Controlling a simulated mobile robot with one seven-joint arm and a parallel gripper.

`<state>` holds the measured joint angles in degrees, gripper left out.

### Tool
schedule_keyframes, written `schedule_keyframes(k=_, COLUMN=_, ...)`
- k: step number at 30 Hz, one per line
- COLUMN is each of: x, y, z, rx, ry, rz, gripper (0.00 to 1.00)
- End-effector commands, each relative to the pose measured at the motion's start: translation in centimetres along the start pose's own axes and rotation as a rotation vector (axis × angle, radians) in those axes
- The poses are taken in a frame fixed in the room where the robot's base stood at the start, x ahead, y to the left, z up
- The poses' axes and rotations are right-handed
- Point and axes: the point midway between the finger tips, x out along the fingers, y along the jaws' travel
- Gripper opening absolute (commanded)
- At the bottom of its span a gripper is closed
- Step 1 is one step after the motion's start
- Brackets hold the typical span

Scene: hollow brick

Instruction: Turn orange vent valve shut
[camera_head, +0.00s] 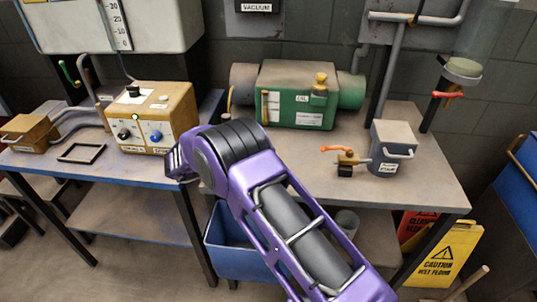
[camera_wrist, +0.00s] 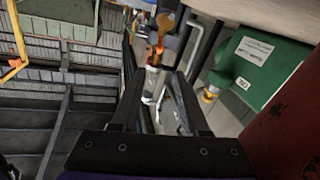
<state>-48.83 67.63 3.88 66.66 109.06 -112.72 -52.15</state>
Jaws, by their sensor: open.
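One is a small brass valve (camera_head: 347,160) with an orange lever, on the right table beside a grey box. In the wrist view, an orange-yellow part (camera_wrist: 162,24) shows blurred beyond my gripper (camera_wrist: 158,78). The dark fingers are apart, with nothing clearly held between them. In the head view my purple arm crosses the middle, and my gripper is not clearly visible.
The right table (camera_head: 425,177) carries a green pump (camera_head: 300,103), also in the wrist view (camera_wrist: 262,62), and a grey box (camera_head: 391,150). The left table holds a tan control box (camera_head: 152,118). A blue bin (camera_head: 226,250) and yellow wet-floor sign (camera_head: 447,254) stand low.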

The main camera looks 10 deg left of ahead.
Motion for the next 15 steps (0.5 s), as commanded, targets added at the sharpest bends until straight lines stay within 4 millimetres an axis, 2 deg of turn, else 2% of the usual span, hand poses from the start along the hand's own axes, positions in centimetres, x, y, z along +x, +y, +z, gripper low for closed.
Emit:
schedule_keyframes(k=1, x=0.0, y=0.0, z=0.0, rx=0.001, ry=0.000, rz=-0.001, gripper=0.36)
schedule_keyframes(k=4, x=0.5, y=-0.3, z=-0.7, rx=0.014, ry=-0.008, rz=-0.015, gripper=0.18)
schedule_keyframes(k=6, x=1.2, y=-0.8, z=-1.8, rx=0.038, ry=-0.022, rz=-0.044, gripper=0.05)
schedule_keyframes(k=7, x=1.6, y=-1.1, z=-2.4, rx=0.051, ry=-0.031, rz=-0.062, gripper=0.00)
schedule_keyframes(k=8, x=2.0, y=-1.5, z=-3.1, rx=0.068, ry=-0.042, rz=-0.083, gripper=0.00)
schedule_keyframes(k=15, x=11.0, y=-4.0, z=-5.9, rx=0.171, ry=-0.246, rz=-0.254, gripper=0.00)
